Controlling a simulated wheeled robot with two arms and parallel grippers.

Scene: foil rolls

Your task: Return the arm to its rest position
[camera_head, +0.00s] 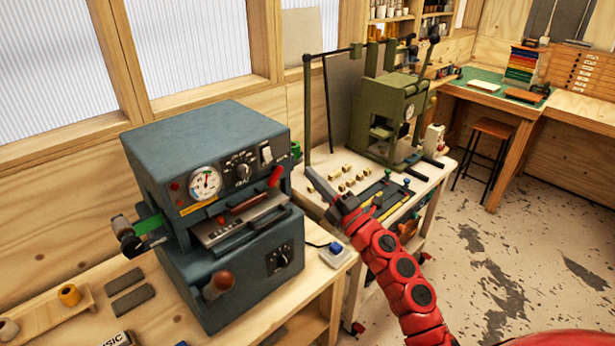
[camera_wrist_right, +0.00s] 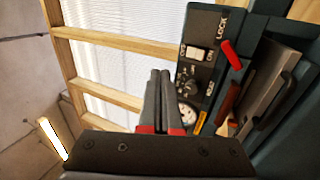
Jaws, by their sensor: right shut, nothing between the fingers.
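My right arm (camera_head: 398,270) is red and reaches up from the lower right in the head view. Its dark gripper (camera_head: 318,184) is shut and empty, in the air to the right of the blue-grey press (camera_head: 215,150). In the right wrist view, the two dark fingers (camera_wrist_right: 158,98) lie together with nothing between them. Beyond them the press's control panel (camera_wrist_right: 200,60) shows, with its switch, gauge and red lever. The fingers look apart from the press, though the exact gap cannot be told. My left gripper is not in view.
The press stands on a wooden bench (camera_head: 55,270) with a yellow roll (camera_head: 69,295) and dark blocks (camera_head: 128,290). Behind my gripper, a cart holds a green press (camera_head: 385,115) and several small brass pieces (camera_head: 350,178). Speckled floor (camera_head: 520,230) lies open at right, near a stool (camera_head: 494,128).

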